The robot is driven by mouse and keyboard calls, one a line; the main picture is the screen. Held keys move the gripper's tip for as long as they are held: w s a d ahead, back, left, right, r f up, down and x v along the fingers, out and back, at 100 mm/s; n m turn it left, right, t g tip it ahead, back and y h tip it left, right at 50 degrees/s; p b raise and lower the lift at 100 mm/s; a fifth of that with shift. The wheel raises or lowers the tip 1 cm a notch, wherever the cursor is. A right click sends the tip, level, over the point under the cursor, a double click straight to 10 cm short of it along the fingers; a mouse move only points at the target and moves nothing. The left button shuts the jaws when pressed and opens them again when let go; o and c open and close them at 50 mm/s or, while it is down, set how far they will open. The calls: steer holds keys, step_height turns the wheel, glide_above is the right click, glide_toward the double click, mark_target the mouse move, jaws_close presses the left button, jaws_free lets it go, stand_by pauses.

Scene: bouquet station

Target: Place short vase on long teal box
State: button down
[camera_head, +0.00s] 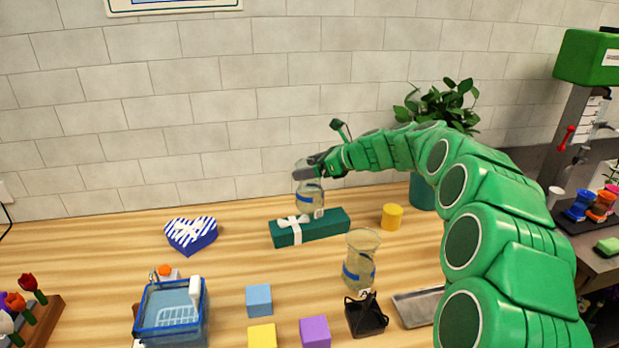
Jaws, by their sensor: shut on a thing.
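The short vase (309,197) is clear glass with a blue band. My gripper (312,169) is shut on its upper part and holds it upright. The long teal box (335,223) lies on the table with a white ribbon and bow. In the picture the vase's base overlaps the top of the box, beside the bow. I cannot tell whether it touches the box or hovers just over it. My gripper partly hides the vase's rim.
A taller glass vase (361,262) with a blue band stands in front of the box. A yellow cylinder (392,216) is to the box's right, a heart-shaped striped box (190,235) to its left. Coloured cubes (259,300), a blue basket (172,308) and a metal tray (415,307) are nearer.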

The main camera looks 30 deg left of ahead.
steer(key=shift+w+a+f, duration=0.1)
steer(key=shift+f, duration=1.65)
jaws_free()
steer(key=v, duration=1.2)
